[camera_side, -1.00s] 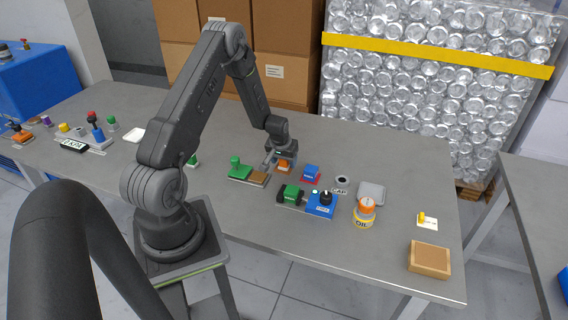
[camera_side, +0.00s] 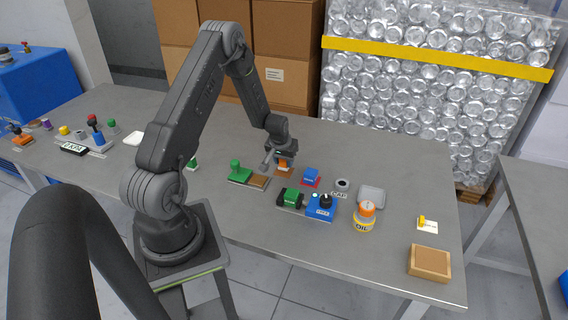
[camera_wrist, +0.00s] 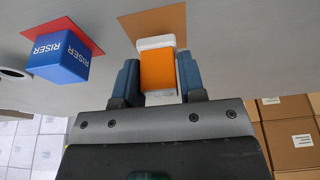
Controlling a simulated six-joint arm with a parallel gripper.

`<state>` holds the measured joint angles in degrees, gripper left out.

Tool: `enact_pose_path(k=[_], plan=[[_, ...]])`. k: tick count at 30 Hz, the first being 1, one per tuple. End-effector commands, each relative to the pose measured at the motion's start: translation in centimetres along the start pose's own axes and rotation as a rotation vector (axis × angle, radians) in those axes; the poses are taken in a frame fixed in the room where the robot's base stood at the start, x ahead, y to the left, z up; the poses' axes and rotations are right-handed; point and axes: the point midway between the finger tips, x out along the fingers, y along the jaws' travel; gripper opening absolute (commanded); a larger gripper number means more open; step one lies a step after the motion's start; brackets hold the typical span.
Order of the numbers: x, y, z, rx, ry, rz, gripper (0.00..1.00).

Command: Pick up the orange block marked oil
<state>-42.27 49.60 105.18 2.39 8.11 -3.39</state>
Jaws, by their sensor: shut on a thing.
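The orange block with a white end (camera_wrist: 158,68) is between the two blue fingers of my gripper (camera_wrist: 160,80) in the wrist view. My gripper is shut on its sides. No marking on the block is readable. In the side view the block (camera_side: 283,166) shows small under my gripper (camera_side: 279,163), partly hidden by the fingers. An orange mat (camera_wrist: 153,22) lies just beyond the block in the wrist view. In the side view the block appears slightly above this mat.
A blue RISER block (camera_wrist: 62,58) stands on a red mat beside it. A green block (camera_side: 238,172) and a blue station (camera_side: 321,206) are close by. An orange-capped jar labelled OIL (camera_side: 364,216) and a wooden box (camera_side: 429,262) stand further right.

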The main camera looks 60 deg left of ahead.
Motion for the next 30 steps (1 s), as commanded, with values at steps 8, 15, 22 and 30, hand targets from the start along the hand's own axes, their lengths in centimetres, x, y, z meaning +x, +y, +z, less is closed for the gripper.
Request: enact_pose_path(k=[8,15,22,30], plan=[[-4.7,-2.9,-0.1,-0.01,0.003,-0.002,0.14],[-8.2,-7.6,0.9,-0.009,0.004,-0.002,0.14],[-10.1,-10.1,1.6,-0.005,0.002,0.0,0.14],[-10.6,-10.7,1.7,0.0,0.002,0.0,0.14]])
